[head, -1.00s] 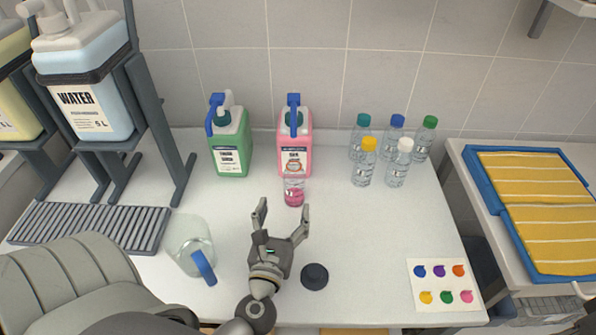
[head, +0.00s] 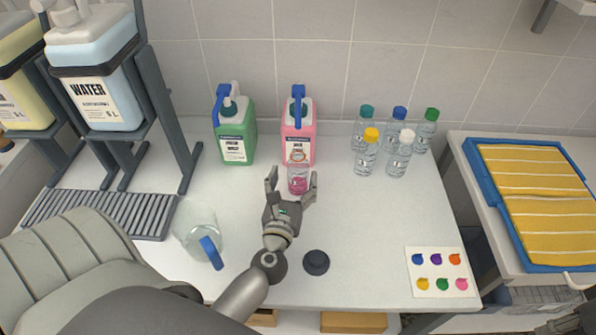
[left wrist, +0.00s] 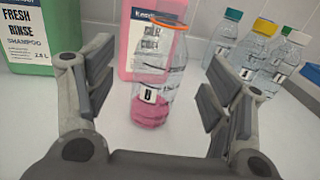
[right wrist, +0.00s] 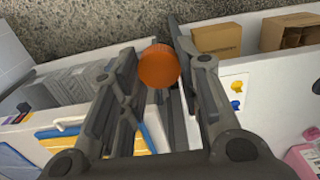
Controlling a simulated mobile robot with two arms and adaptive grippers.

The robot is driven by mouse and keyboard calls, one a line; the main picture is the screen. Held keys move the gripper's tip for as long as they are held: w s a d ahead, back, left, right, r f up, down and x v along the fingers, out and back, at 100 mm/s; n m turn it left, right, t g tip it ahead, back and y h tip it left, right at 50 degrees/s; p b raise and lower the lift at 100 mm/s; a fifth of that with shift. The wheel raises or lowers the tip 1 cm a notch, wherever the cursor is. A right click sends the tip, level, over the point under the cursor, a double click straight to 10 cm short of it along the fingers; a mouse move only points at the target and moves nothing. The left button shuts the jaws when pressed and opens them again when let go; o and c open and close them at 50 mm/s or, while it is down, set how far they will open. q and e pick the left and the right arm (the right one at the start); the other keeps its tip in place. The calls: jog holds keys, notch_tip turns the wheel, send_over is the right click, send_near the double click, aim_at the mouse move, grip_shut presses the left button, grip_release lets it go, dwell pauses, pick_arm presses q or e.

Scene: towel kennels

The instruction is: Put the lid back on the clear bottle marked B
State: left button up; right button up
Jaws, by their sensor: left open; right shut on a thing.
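A clear bottle (head: 298,181) with pink liquid in its bottom stands upright in front of the pink jug. In the left wrist view the bottle (left wrist: 158,75) has an orange ring at its open neck and a small label whose letter is hard to read. My left gripper (head: 292,181) is open, with its fingers on either side of the bottle; contact does not show. The fingers also flank it in the left wrist view. My right gripper (right wrist: 155,75) is shut on an orange lid (right wrist: 159,67), held at its fingertips away from the bottle.
A green jug (head: 236,140) and pink jug (head: 298,125) stand behind. Several capped bottles (head: 366,155) stand right of them. A clear pitcher (head: 196,230), a dark round object (head: 316,262) and a colour-dot card (head: 441,272) lie nearer. A blue tray (head: 489,205) holds yellow towels.

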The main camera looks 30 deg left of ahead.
aim_at(296, 174)
pick_arm(q)
jog(key=shift+w, duration=0.15)
pick_arm(e)
jog(key=shift+r, duration=0.15)
pick_arm(q)
jog(key=p+x, duration=0.1)
jog(key=x, duration=0.3)
jog(key=shift+w, duration=0.15)
pick_arm(e)
jog(key=shift+r, duration=0.65)
pick_arm(q)
jog(key=shift+w+a+p, duration=0.15)
jog(key=shift+w+p, duration=0.15)
jog(key=shift+w, duration=0.05)
jog(key=shift+c, duration=0.4)
jog(key=c, duration=1.1)
jog(key=shift+r, duration=0.1)
